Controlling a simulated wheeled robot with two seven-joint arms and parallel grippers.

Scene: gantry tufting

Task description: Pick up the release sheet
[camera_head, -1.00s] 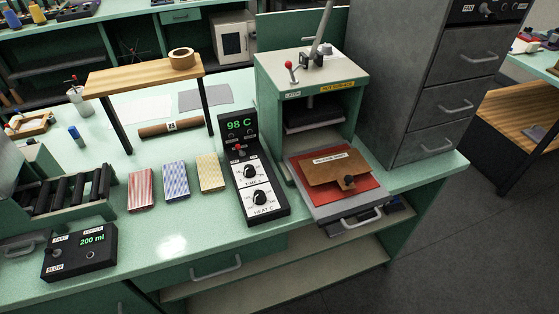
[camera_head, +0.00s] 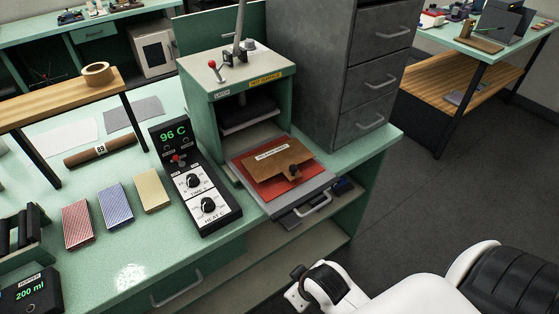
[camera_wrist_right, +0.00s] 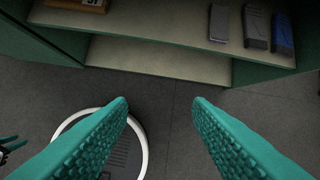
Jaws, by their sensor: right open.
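The release sheet (camera_head: 270,159) is a brown sheet with a white label strip and a small dark knob (camera_head: 293,172) near its front corner. It lies on a red pad (camera_head: 263,189) on the pulled-out tray (camera_head: 311,187) of the green heat press. My right gripper (camera_wrist_right: 161,102) is open and empty in the right wrist view, its two teal fingers wide apart above the floor. My right arm (camera_head: 395,292) shows low in the head view, in front of the bench and apart from the sheet.
The press (camera_head: 232,75) with its lever stands behind the tray. A control box (camera_head: 193,177) reading 96 C is left of it. A grey drawer cabinet (camera_head: 345,70) stands behind right. An open shelf (camera_wrist_right: 165,60) is under the bench. The floor to the right is clear.

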